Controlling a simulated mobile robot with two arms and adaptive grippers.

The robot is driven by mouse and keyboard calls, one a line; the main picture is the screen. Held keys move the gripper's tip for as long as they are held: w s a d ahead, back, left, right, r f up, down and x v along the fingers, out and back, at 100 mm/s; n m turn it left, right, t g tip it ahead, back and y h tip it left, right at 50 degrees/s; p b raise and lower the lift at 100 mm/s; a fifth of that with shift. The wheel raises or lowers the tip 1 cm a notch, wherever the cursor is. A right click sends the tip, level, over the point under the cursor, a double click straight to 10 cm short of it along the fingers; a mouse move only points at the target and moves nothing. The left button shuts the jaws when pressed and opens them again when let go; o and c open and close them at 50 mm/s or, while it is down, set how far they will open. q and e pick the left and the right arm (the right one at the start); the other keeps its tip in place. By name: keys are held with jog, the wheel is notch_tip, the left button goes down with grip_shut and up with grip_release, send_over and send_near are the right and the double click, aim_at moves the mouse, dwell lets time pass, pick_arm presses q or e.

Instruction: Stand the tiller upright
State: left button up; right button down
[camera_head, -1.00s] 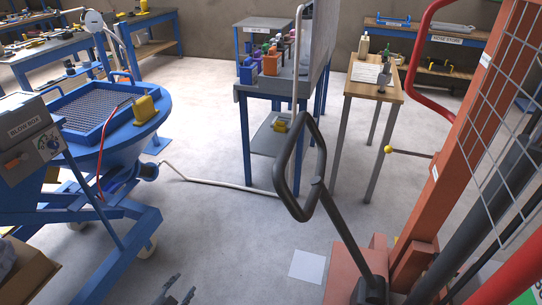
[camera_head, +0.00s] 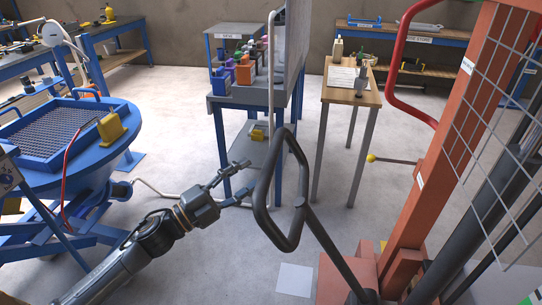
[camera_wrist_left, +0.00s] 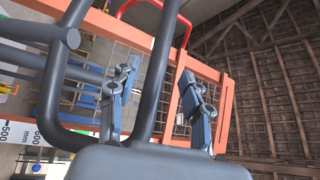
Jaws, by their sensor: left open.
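The tiller (camera_head: 262,190) is a dark grey loop handle on a shaft. It leans up and to the left from the orange machine's base in the head view. My left gripper (camera_head: 249,179) reaches in from the lower left, its fingers apart just left of the loop. In the left wrist view, the tiller's bars (camera_wrist_left: 157,70) fill much of the picture. One bar runs between the two fingers of the left gripper (camera_wrist_left: 158,95) in the picture; whether it touches them I cannot tell. My right gripper is not in view.
The orange machine (camera_head: 440,160) with wire mesh stands at the right. A blue round hopper (camera_head: 125,140) stands at the left. A blue bench (camera_head: 222,102) and a wooden table (camera_head: 340,95) are behind the tiller. Pale floor (camera_head: 180,115) lies open between them.

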aim_at(271, 160)
pick_arm(q)
jog(key=p+x, duration=0.1)
jog(key=x, duration=0.6)
jog(key=shift+w+d+r, duration=0.1)
jog(key=shift+w+d, duration=0.1)
grip_shut()
